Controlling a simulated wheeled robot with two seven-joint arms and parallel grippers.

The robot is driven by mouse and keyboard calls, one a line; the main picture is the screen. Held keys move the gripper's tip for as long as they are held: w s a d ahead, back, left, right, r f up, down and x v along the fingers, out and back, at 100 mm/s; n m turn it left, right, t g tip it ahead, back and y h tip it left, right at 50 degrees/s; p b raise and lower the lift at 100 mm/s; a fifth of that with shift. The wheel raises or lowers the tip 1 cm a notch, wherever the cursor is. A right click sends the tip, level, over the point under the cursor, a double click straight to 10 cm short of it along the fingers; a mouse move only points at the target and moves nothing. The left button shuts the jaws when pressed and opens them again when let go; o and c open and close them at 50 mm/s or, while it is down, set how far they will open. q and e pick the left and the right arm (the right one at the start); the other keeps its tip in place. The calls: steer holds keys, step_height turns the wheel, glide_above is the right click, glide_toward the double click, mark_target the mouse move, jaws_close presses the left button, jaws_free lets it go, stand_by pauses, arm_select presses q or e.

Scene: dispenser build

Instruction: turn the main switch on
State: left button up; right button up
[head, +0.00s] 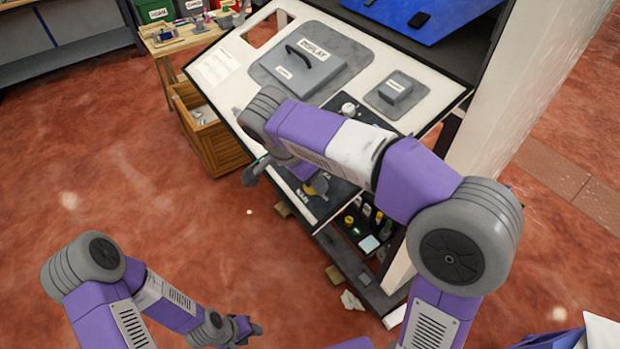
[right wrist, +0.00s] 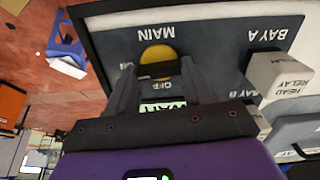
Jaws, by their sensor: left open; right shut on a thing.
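The main switch (right wrist: 158,55) is a round yellow knob with a dark bar across it, on a dark plate of the panel. In the right wrist view, which is upside down, a MAIN label lies above it and an OFF label just below. My right gripper (right wrist: 155,78) is shut on the main switch, a finger at each side of the dark bar. In the head view the yellow knob (head: 318,185) is partly hidden by my right arm. My left gripper (head: 252,330) is open and empty, low over the floor and apart from the panel.
The sloped white panel (head: 225,75) also carries a grey display cover (head: 300,70) and a smaller grey box (head: 395,92). A head relay block (right wrist: 280,73) sits beside the switch under a BAY A label. A wooden crate (head: 215,140) stands left of the panel. Floor at left is clear.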

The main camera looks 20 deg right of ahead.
steer(key=shift+m, duration=0.6)
steer(key=o, duration=1)
steer(key=shift+o, duration=0.2)
steer(key=shift+r, duration=0.1)
steer(key=p+v, duration=0.1)
steer(key=v, duration=0.6)
steer(key=shift+r, duration=0.2)
